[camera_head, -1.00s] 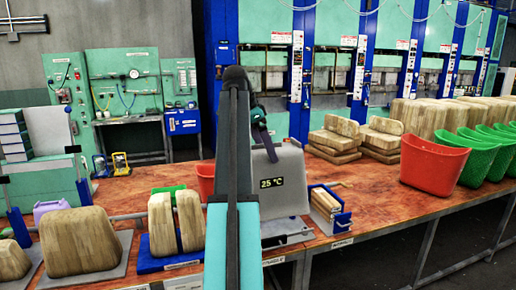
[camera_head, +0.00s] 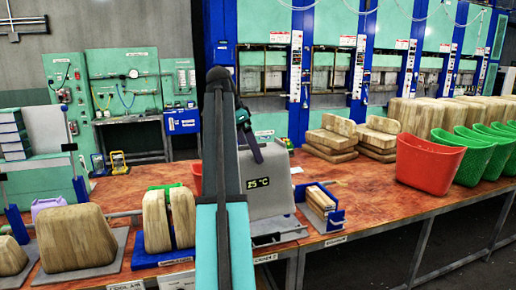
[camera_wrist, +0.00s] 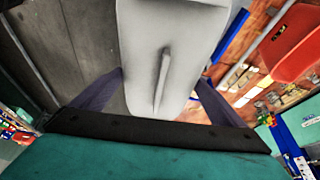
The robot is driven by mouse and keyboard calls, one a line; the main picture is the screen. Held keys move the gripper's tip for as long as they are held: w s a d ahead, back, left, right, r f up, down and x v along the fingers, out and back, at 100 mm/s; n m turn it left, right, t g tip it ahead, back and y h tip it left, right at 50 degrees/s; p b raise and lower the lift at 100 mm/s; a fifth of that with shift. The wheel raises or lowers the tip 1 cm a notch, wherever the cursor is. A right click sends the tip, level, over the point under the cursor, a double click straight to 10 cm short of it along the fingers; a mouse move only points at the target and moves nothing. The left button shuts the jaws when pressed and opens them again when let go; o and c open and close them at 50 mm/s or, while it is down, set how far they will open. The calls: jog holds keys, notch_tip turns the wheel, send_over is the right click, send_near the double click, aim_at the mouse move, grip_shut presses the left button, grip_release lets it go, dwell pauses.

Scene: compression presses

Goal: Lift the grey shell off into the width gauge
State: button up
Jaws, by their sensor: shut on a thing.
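The grey shell (camera_head: 270,200) is a smooth pale block in the middle of the head view, with a dark 25 °C readout in front of its face. It stands over a grey plate (camera_head: 292,236); I cannot tell whether they touch. In the wrist view the shell (camera_wrist: 185,40) shows a raised ridge and sits between the two dark fingers of my gripper (camera_wrist: 163,98). My gripper (camera_head: 249,140) is shut on it at its upper end. My arm hides part of the shell's left side. I cannot pick out the width gauge with certainty.
A blue holder with thin wooden slabs (camera_head: 338,216) stands close right of the shell. Wood-coloured blocks (camera_head: 78,238) stand on plates at left. A red bin (camera_head: 425,165) and several green bins (camera_head: 484,160) stand at right. Bare red-brown bench top (camera_head: 375,190) lies between.

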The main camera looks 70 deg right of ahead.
jog(key=w+a+f+n+t+b, duration=0.1)
jog(key=w+a+f+n, duration=0.3)
jog(key=w+a, duration=0.55)
jog(key=w+a+f+n+t+h+b, duration=0.1)
jog(key=w+a+f, duration=0.4)
jog(key=w+a, duration=0.4)
jog(key=w+a+f+n+t+b, duration=0.1)
jog(key=w+a+f+n, duration=0.3)
jog(key=w+a, duration=0.55)
jog(key=w+a+f+n+t+y, duration=0.1)
jog(key=a+f+n, duration=0.4)
jog(key=a, duration=0.7)
jog(key=w+a+f+n+t+y+b, duration=0.1)
jog(key=w+a+f+n, duration=0.3)
jog(key=a, duration=0.8)
jog(key=w+a+f+n+t+y+b, duration=0.1)
jog(key=w+a+f+n+t+y, duration=0.1)
jog(key=a+f+n, duration=0.5)
jog(key=a+n, duration=0.2)
jog(key=a, duration=0.3)
jog(key=shift+w+a+f+t, duration=0.3)
jog(key=shift+w+f+t, duration=0.05)
jog(key=shift+f+t, duration=0.05)
jog(key=shift+w, duration=0.15)
